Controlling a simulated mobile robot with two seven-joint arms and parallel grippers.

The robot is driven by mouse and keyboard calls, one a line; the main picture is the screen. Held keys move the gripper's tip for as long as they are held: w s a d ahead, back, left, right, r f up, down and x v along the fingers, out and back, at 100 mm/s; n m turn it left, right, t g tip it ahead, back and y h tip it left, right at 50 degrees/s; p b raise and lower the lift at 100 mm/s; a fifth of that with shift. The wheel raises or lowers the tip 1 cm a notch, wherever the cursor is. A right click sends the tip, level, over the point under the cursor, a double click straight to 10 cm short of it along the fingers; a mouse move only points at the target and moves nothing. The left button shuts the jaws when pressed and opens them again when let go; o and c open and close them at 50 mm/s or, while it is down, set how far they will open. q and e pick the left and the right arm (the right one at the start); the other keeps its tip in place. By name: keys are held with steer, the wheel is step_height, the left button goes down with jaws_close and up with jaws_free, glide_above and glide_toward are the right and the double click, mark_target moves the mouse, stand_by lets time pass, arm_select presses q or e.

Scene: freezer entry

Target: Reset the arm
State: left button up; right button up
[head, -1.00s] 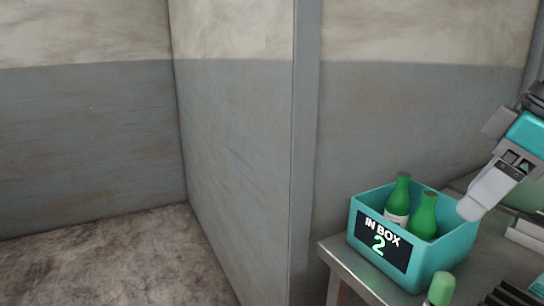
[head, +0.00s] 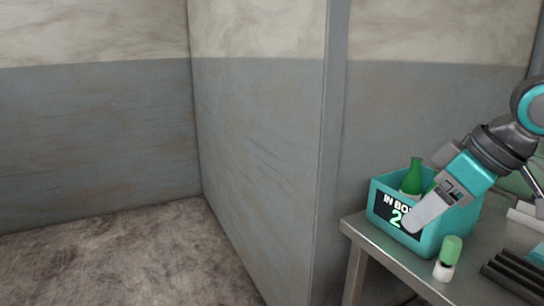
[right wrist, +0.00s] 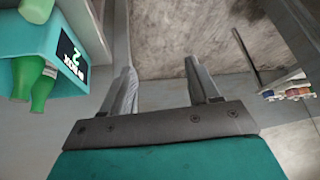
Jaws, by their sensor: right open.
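My right gripper (head: 412,226) reaches in from the right in the head view, in front of the teal box (head: 431,243) and covering part of its label. In the right wrist view its two fingers (right wrist: 165,92) are apart with nothing between them. The box, marked "IN BOX 2", also shows at the left of that view (right wrist: 28,42). A green bottle (head: 413,176) stands in the box in the head view; two bottles show in the wrist view. My left gripper is not in view.
The box stands on a metal table (head: 400,280). A small green-capped white bottle (head: 447,258) stands near the table's front edge, and dark bars (head: 515,275) lie to its right. A grey wall corner (head: 325,180) is left of the table. Open floor (head: 120,265) lies further left.

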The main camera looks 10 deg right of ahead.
steer(key=w+a+f+m+t+y, duration=0.1)
steer(key=w+a+f+t, duration=0.2)
steer(key=f, duration=0.9)
steer(key=w+a+f+m+t+y, duration=0.1)
steer(key=w+a+f, duration=0.3)
steer(key=f, duration=0.7)
steer(key=s+a+f+t+h, duration=0.1)
steer(key=s+a+f, duration=0.2)
steer(key=s+f, duration=0.5)
steer(key=s+a+f+m+t+h, duration=0.1)
steer(key=s+a+f+h, duration=0.1)
steer(key=s+f, duration=0.6)
steer(key=shift+s+a+f+h, duration=0.3)
steer(key=shift+a+f, duration=0.15)
steer(key=shift+f, duration=0.2)
